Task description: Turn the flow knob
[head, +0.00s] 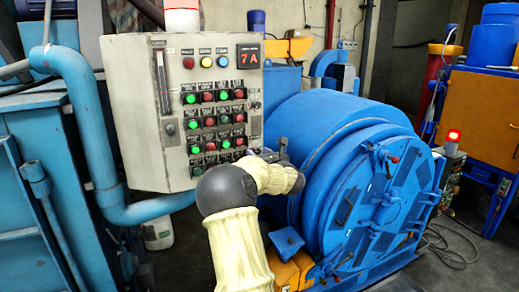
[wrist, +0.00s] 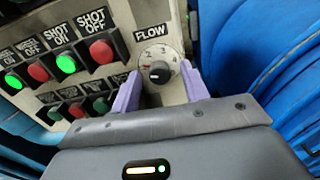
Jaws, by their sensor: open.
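The flow knob (wrist: 159,72) is a small black knob on a round white numbered dial, under a black FLOW label (wrist: 152,31) on the control panel. In the wrist view it lies between the two purple fingers of my gripper (wrist: 158,88). The fingers are open, one on each side of the dial, with gaps to the knob. I cannot tell how deep the fingertips are relative to the knob. In the head view my arm reaches to the lower right corner of the grey control cabinet (head: 135,110), and the knob is hidden there.
Rows of red and green buttons (wrist: 65,64) with labels, such as SHOT ON and SHOT OFF, sit left of the dial. The big blue drum (head: 330,130) stands close on the right of the cabinet. A light blue pipe (head: 85,110) runs along the cabinet's left side.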

